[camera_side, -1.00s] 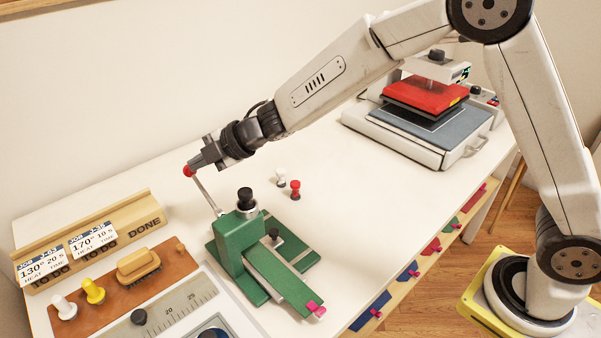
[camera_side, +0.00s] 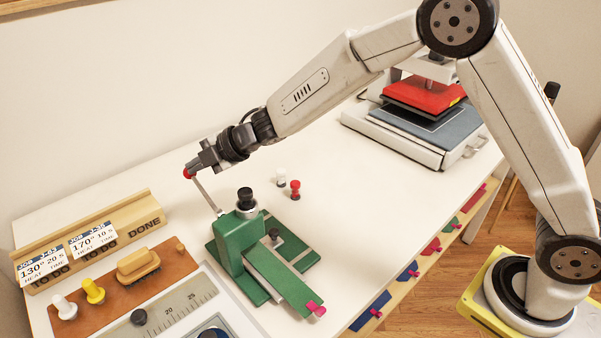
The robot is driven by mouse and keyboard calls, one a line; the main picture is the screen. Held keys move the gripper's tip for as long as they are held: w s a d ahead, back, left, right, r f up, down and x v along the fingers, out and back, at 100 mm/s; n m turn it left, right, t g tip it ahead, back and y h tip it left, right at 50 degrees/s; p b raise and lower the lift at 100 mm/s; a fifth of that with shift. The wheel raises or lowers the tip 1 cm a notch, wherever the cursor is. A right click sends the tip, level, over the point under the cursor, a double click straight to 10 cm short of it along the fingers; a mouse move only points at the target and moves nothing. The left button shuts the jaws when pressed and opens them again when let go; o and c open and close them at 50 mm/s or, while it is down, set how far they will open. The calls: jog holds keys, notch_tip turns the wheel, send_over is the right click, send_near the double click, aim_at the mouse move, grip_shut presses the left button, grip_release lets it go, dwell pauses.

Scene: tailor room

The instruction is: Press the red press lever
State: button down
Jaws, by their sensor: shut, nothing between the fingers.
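The press lever is a thin grey rod (camera_side: 207,193) with a red knob (camera_side: 187,174) at its upper end. It leans up and left from the green press (camera_side: 231,247). My gripper (camera_side: 193,169) is shut and empty at the red knob, seemingly touching it from the upper right. The fingertips partly hide the knob, so I cannot tell how firm the contact is. The press has a black knob (camera_side: 245,196) on top and a long green arm with a pink piece at its front end.
A wooden rack with job cards (camera_side: 95,240) stands at the left. A brown board (camera_side: 130,280) with a brush and knobs lies before it. A small red piece (camera_side: 295,189) and a white one (camera_side: 280,177) stand behind the press. A red heat press (camera_side: 423,94) is at the back right.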

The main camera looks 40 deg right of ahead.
jog(key=shift+w+f, duration=0.55)
jog(key=shift+f, duration=0.35)
jog(key=shift+w+f, duration=0.5)
jog(key=shift+f, duration=0.4)
jog(key=shift+s+r, duration=0.3)
jog(key=shift+r, duration=0.45)
jog(key=s+d+r, duration=0.4)
jog(key=d+r, duration=0.1)
jog(key=r, duration=0.4)
jog(key=shift+s+d+r, duration=0.2)
jog(key=shift+s+r, duration=0.05)
jog(key=shift+s, duration=0.05)
